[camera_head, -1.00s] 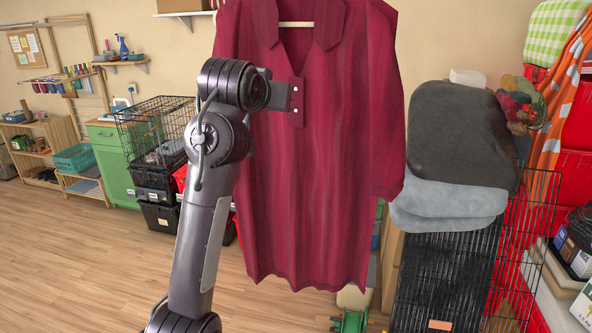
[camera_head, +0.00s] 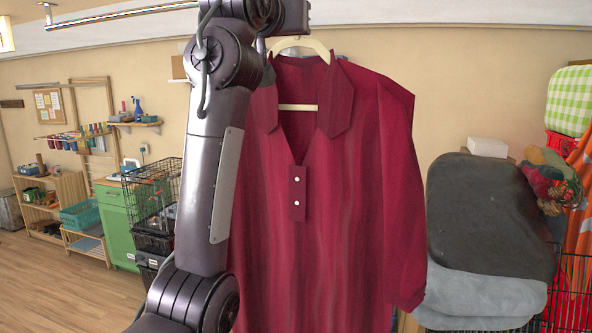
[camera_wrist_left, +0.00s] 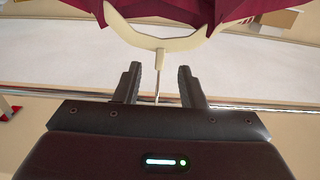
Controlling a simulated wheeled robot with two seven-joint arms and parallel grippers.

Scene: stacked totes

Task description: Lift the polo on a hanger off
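The dark red polo (camera_head: 335,200) hangs upright in front of me, with two pale buttons on its placket. Its cream hanger (camera_head: 312,48) shows at the collar. In the left wrist view the hanger (camera_wrist_left: 157,40) lies beyond the fingers, and its thin metal hook (camera_wrist_left: 157,88) runs between them. My left gripper (camera_wrist_left: 160,84) is open, with a gap on both sides of the hook. In the head view my left arm covers the polo's left side, and the fingertips are hidden. My right gripper is not in view.
A metal rail (camera_head: 125,16) runs along the top left; a shiny rod (camera_wrist_left: 252,106) also crosses behind my fingers in the wrist view. Dark and grey folded cloths (camera_head: 487,225) are stacked at right. A green cabinet (camera_head: 115,225) and wire crate (camera_head: 152,195) stand at left.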

